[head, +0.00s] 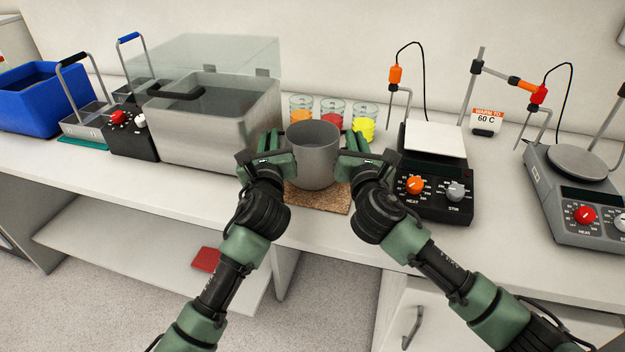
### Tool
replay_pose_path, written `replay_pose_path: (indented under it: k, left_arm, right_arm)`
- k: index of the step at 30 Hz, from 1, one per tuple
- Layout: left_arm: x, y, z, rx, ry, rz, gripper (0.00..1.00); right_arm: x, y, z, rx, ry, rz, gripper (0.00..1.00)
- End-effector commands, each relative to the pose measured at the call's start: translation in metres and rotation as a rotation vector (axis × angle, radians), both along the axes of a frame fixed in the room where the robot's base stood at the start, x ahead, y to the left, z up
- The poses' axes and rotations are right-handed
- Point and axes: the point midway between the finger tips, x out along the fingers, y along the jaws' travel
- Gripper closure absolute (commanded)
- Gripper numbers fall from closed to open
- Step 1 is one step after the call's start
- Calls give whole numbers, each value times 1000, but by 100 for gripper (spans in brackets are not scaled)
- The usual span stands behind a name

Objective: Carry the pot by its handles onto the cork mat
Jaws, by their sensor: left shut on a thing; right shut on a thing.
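The grey pot (315,160) is upright between my two grippers in the head view. The cork mat (318,201) lies on the bench directly under and in front of the pot, partly covered by it. I cannot tell whether the pot's base touches the mat. My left gripper (283,157) is shut at the pot's left side, on its handle. My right gripper (347,160) is shut at the right side, on the other handle. The grippers hide both handles.
Several glass jars with orange, red and yellow contents (333,113) stand right behind the pot. A steel bath (215,127) with a raised clear lid is at the left. A black hotplate (436,175) stands close at the right. A blue bin (38,98) is far left.

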Motion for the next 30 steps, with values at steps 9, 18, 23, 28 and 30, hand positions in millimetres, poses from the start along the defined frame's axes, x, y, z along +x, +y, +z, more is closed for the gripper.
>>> replay_pose_path:
  k: [9,18,23,28,30]
  left_arm:
    - [0,2,-2,1,1,4,68]
    - [-16,-1,-3,1,-1,1,68]
    - [-49,-3,-3,0,1,0,68]
    - [-85,-6,-3,1,2,1,68]
    - [-97,-7,-3,0,1,2,68]
  right_arm:
    - [-1,1,-2,0,-1,4,69]
    - [0,0,-2,0,0,1,69]
    - [0,0,-2,0,0,1,69]
    - [0,0,-2,0,0,1,69]
    - [0,0,-2,0,0,0,69]
